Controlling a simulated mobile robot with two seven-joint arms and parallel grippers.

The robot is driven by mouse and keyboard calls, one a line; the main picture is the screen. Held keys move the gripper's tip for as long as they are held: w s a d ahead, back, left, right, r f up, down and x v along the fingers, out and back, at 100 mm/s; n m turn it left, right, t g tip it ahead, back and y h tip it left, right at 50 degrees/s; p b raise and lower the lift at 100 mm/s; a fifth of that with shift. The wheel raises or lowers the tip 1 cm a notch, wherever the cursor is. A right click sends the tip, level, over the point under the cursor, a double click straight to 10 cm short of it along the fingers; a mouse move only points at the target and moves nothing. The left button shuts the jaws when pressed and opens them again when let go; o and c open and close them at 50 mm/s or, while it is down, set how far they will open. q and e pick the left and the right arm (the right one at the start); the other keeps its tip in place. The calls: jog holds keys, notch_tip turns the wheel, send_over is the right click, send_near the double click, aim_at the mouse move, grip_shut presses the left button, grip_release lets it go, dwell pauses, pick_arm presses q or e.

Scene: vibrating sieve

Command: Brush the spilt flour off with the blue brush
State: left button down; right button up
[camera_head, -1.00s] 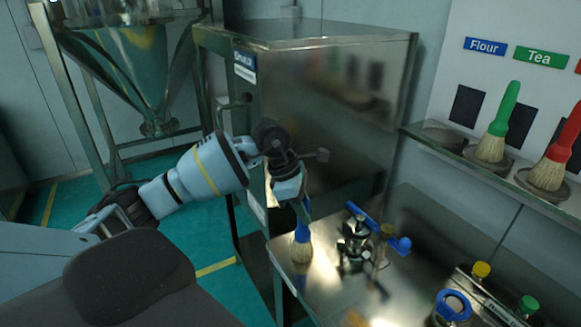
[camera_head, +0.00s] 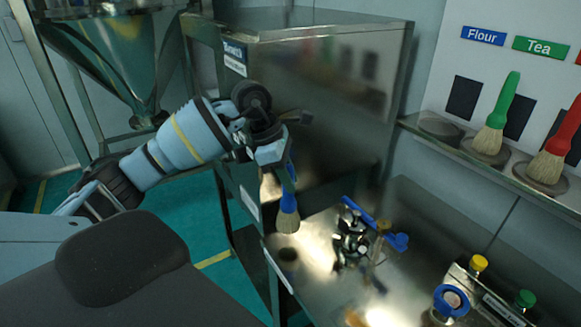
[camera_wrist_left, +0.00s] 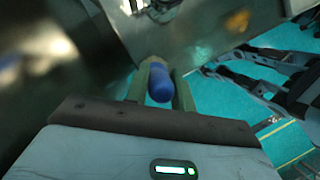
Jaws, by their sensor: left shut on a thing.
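My left gripper (camera_head: 284,172) is shut on the blue brush (camera_head: 289,221) by its handle. The brush hangs nearly upright, pale bristles down, over the left end of the steel table (camera_head: 320,265). A dark shadow below the bristles suggests they are clear of the surface. In the left wrist view, the rounded blue handle end of the brush (camera_wrist_left: 160,84) sits between the two fingers of my left gripper (camera_wrist_left: 160,92). The spilt flour cannot be told apart from the glare on the steel.
A steel cabinet (camera_head: 320,110) stands behind the table. A clamp with a blue lever (camera_head: 358,215) stands mid-table. The wall shelf (camera_head: 440,145) carries a green brush (camera_head: 500,118) and a red brush (camera_head: 560,145).

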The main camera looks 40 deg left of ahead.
pick_arm(q)
jog(key=shift+r, duration=1.4)
pick_arm(e)
jog(key=shift+w+d, duration=0.2)
jog(key=shift+d, duration=0.15)
jog(key=shift+a, duration=0.1)
pick_arm(q)
jog(key=shift+f, duration=0.1)
